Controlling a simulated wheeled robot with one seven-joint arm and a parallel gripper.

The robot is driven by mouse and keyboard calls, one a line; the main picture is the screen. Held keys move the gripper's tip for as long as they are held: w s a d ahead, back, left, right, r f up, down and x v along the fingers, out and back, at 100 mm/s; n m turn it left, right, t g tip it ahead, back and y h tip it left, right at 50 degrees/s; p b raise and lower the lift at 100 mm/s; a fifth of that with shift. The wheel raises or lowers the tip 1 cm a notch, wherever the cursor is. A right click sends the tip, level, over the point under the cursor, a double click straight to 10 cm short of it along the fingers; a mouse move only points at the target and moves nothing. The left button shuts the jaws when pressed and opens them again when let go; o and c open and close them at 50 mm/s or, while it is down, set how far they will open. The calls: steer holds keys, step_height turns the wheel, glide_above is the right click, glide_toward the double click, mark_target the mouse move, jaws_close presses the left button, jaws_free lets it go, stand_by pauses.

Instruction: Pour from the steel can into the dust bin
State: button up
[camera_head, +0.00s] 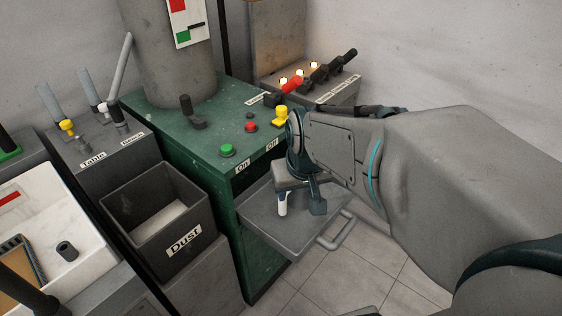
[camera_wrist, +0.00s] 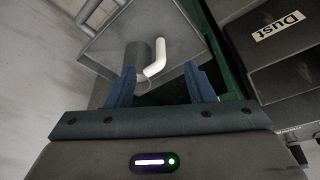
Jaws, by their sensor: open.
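The steel can (camera_wrist: 137,58) is a grey cylinder with a white bent handle (camera_wrist: 157,57), on the grey tray (camera_wrist: 105,45) in the wrist view. My gripper (camera_wrist: 159,70) is open, with its two blue fingers spread toward the can and handle. I cannot tell whether a finger touches the can. In the head view the white handle (camera_head: 283,205) shows under my gripper (camera_head: 302,200); the can's body is largely hidden. The dark dust bin (camera_head: 165,255), labelled Dust, stands left of the tray, and its label side (camera_wrist: 290,50) shows at the right of the wrist view.
The tray (camera_head: 262,222) juts from a green cabinet (camera_head: 225,125) with buttons and a yellow knob on top. A grey tray handle (camera_head: 338,232) sticks out at the front right. Lever boxes and a white sink-like basin (camera_head: 85,245) stand left. Tiled floor is clear below.

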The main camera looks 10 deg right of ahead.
steer(key=b, duration=0.5)
glide_toward(282, 204)
steer(key=shift+t, duration=0.4)
steer(key=x, duration=0.2)
steer(key=b+x, duration=0.1)
steer(key=x, duration=0.1)
steer(key=b+x, duration=0.1)
steer(key=x, duration=0.1)
steer(key=shift+s+d+f, duration=0.1)
steer(key=shift+s+d, duration=0.15)
steer(key=shift+s, duration=0.2)
steer(key=shift+w+b+x, duration=0.15)
steer(key=shift+b+x, duration=0.3)
steer(key=shift+x, duration=1)
steer(key=shift+w+b+x, duration=0.2)
steer(key=shift+b+x, duration=0.25)
steer(key=shift+x, duration=0.95)
steer(key=shift+c, duration=0.3)
jaws_close()
